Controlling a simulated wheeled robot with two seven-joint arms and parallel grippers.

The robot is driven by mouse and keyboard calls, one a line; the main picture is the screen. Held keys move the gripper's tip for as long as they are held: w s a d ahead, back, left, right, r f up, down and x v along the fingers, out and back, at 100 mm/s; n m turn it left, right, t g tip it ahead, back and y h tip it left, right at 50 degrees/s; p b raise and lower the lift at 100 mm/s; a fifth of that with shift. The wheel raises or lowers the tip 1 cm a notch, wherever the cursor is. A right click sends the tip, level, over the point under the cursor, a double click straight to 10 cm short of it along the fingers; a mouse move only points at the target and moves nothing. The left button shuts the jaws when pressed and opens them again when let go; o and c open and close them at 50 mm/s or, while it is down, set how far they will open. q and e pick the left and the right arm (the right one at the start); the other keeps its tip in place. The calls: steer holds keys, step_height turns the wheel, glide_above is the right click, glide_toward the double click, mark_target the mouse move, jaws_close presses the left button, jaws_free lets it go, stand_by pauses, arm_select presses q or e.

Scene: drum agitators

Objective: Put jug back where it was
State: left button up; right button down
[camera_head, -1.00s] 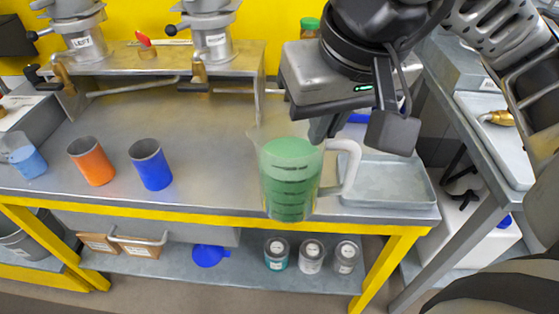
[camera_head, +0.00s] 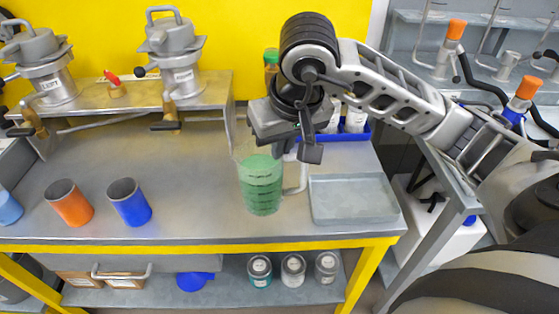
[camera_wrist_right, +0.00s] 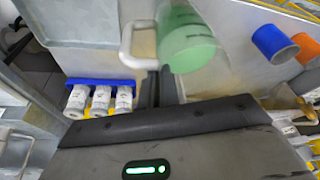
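The jug (camera_head: 261,188) is clear, holds green liquid and has a white handle on its right side. It is about upright over the table's right part, just left of the grey tray; I cannot tell whether its base touches the table. My right gripper (camera_head: 296,150) reaches down to the handle from above and appears shut on it. In the right wrist view the jug (camera_wrist_right: 188,40) is beyond the fingers (camera_wrist_right: 160,75), and the white handle (camera_wrist_right: 127,42) runs to the fingertips. The fingers partly hide the grip. My left gripper is not in view.
The grey tray (camera_head: 352,200) is empty. An orange cup (camera_head: 70,204) and a blue cup (camera_head: 130,203) stand at left. Behind is a metal stand (camera_head: 215,88) with agitators. A blue bin (camera_head: 350,134) holds white bottles. The table between the blue cup and jug is clear.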

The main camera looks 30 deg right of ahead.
steer(key=d+x, duration=0.1)
steer(key=x, duration=0.7)
steer(key=shift+w+d+r+p, duration=0.2)
steer(key=shift+w+d+p, duration=0.05)
steer(key=shift+w+p, duration=0.1)
steer(key=shift+f, duration=0.1)
steer(key=c, duration=1.6)
jaws_free()
steer(key=shift+c, duration=0.2)
